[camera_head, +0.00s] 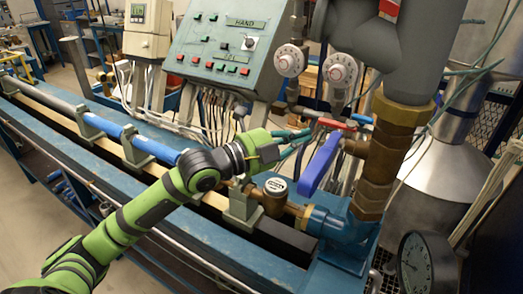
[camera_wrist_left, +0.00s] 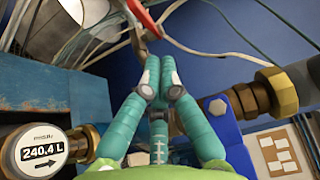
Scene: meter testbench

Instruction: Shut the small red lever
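The small red lever (camera_head: 337,124) is on the pipework in the middle right of the head view, above a large blue lever (camera_head: 320,163). In the left wrist view, part of the red lever (camera_wrist_left: 143,16) shows at the top, beyond the fingertips. My left gripper (camera_head: 310,133) has teal fingers that point right, toward the red lever. In the left wrist view, the fingertips of the left gripper (camera_wrist_left: 159,62) are close together with nothing visible between them. A small gap seems to separate them from the lever; contact is hard to judge. My right gripper is not in view.
A brass pipe column (camera_head: 378,165) stands right of the levers. The water meter (camera_head: 274,187) is below my gripper; its display (camera_wrist_left: 42,150) reads 240.4 L. A control box (camera_head: 222,45) and two round dials (camera_head: 340,70) are behind. Loose cables hang nearby.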

